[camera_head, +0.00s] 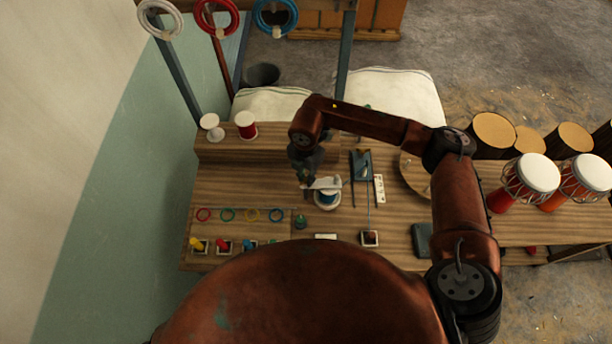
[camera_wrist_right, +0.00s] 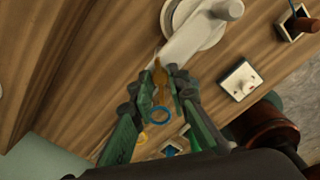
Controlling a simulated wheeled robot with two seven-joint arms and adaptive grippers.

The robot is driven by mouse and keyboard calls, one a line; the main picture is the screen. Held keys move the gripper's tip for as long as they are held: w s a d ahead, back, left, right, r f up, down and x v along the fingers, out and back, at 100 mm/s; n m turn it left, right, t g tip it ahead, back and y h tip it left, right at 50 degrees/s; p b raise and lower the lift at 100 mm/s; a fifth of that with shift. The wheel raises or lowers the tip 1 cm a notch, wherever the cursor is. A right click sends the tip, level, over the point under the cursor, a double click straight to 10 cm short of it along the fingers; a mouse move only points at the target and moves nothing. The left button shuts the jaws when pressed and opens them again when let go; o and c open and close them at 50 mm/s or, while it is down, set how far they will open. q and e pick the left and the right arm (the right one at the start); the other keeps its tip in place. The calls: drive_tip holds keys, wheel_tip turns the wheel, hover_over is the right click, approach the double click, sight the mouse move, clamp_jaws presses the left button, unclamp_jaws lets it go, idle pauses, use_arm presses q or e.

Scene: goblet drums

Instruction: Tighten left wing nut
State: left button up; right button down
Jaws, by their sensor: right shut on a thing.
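A small brass-coloured wing nut (camera_wrist_right: 158,73) sits at the near end of a pale flat bar (camera_wrist_right: 195,38) in the right wrist view. My right gripper (camera_wrist_right: 161,84) is shut on it, with a fingertip on each side. In the head view the right gripper (camera_head: 305,178) points down at the left end of the same bar (camera_head: 326,184), which lies across a small white and blue round piece (camera_head: 328,199) on the bench. The wing nut's underside and thread are hidden. No other wing nut can be made out clearly. My left gripper is not in view.
Coloured rings (camera_head: 228,214) and small square holders (camera_head: 198,246) line the wooden bench's left front. Spools (camera_head: 246,125) stand on the back ledge. Goblet drums (camera_head: 536,174) stand at the right. A blue-grey tool (camera_head: 362,165) lies right of the bar.

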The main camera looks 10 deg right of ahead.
drive_tip(key=m+p, duration=0.1)
drive_tip(key=m, duration=0.3)
drive_tip(key=shift+r+m+p, duration=0.1)
drive_tip(key=shift+m+p, duration=0.95)
drive_tip(key=shift+m, duration=1.05)
drive_tip(key=c, duration=1.8)
unclamp_jaws()
drive_tip(key=shift+c, duration=0.2)
drive_tip(key=shift+r, duration=0.15)
wheel_tip(320, 180, up, 12)
drive_tip(key=shift+f, duration=0.25)
